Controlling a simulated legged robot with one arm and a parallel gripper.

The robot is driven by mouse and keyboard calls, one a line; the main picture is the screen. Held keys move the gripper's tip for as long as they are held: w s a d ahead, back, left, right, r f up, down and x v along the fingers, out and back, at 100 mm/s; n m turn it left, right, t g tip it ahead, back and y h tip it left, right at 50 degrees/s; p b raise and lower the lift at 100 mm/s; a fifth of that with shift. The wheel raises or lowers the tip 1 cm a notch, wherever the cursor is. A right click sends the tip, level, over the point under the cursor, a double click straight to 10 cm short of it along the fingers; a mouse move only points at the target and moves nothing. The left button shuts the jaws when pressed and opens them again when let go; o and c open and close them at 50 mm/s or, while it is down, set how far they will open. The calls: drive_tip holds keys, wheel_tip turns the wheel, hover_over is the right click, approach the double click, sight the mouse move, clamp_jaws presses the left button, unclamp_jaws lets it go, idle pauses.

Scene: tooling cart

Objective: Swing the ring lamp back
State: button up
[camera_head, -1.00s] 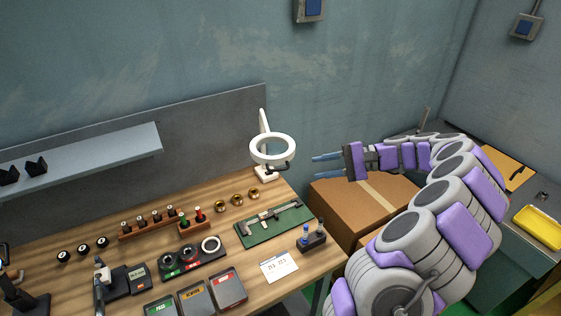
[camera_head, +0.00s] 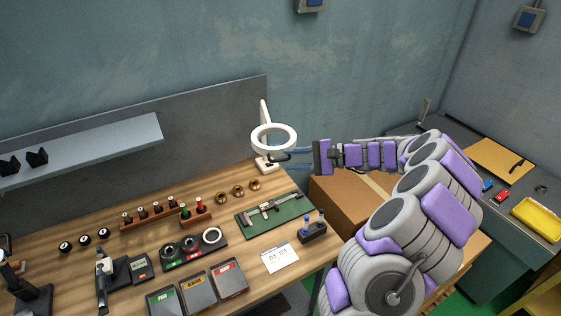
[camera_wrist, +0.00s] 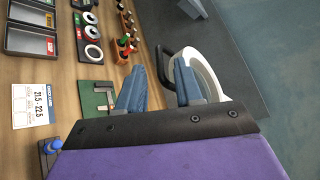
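The white ring lamp (camera_head: 273,139) stands at the right back of the wooden bench, its ring on a white post and base. A dark curved handle (camera_head: 281,158) sticks out at the ring's lower right. My gripper (camera_head: 297,158) is at the lamp's right, its blue fingers pointing left at the handle. In the wrist view the two fingers are apart, and the black handle (camera_wrist: 164,62) shows between and just beyond their tips, with the white ring (camera_wrist: 207,75) partly hidden behind the right finger. Contact with the handle cannot be told.
A green mat (camera_head: 272,222) with a caliper, a small holder (camera_head: 312,233) and a white card (camera_head: 280,257) lie on the bench's right part. Brass rings (camera_head: 238,191) sit near the lamp base. A cardboard box (camera_head: 345,204) stands right of the bench, below my arm.

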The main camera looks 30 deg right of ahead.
sight(286, 160)
drive_tip(key=shift+x, duration=2.15)
drive_tip(key=c, duration=0.6)
drive_tip(key=shift+f, duration=0.1)
clamp_jaws()
drive_tip(key=shift+f, duration=0.1)
